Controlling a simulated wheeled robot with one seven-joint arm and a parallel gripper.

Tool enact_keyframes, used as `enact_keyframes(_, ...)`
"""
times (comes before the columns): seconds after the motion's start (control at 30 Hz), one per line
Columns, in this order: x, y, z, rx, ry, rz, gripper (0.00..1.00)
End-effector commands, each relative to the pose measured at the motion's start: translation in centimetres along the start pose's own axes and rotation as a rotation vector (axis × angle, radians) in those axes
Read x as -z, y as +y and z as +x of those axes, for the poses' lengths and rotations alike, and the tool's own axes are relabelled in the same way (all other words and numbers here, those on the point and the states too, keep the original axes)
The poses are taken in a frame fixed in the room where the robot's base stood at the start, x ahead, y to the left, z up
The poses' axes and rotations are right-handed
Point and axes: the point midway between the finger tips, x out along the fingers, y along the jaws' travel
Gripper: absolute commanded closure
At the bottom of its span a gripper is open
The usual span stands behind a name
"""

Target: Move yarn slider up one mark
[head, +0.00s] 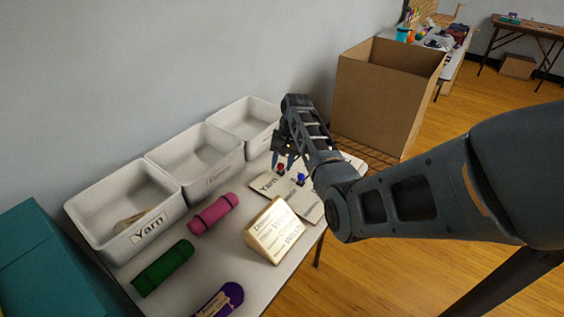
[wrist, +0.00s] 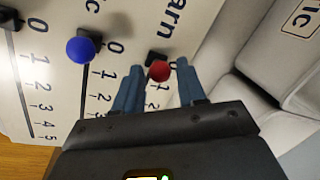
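The slider board (head: 262,188) lies on the table and carries "Yarn" lettering. The yarn slider's red knob (wrist: 159,71) sits on a small black block near the 0 end of its scale, with the 1 visible beyond it. The exact mark is partly hidden by the knob and finger. The red knob (head: 281,168) also shows in the head view under my gripper. My gripper (wrist: 159,77) is open, with one blue-grey finger on each side of the red knob. I cannot tell whether either finger touches it.
A blue knob (wrist: 80,49) stands on the neighbouring scale near 0, left of my fingers. A third black slider block (wrist: 9,18) is farther left. White bins (head: 184,205) line the wall side. A wooden sign (head: 273,232) and yarn rolls (head: 213,214) lie nearby.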

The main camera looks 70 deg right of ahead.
Motion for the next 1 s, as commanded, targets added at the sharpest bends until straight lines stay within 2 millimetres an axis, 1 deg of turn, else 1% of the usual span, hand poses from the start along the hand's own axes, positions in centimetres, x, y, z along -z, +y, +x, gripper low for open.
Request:
enact_keyframes(0.03,0.0,0.0,0.0,0.000,0.000,0.000,0.65)
enact_keyframes(0.07,0.0,0.0,0.0,0.000,0.000,0.000,0.68)
enact_keyframes(0.4,0.0,0.0,0.0,0.000,0.000,0.000,1.00)
enact_keyframes(0.77,0.1,0.1,0.0,0.000,0.000,0.001,1.00)
enact_keyframes(0.87,1.1,0.4,0.2,0.000,0.001,0.002,1.00)
enact_keyframes(1.0,3.2,1.1,0.2,0.001,0.003,0.003,1.00)
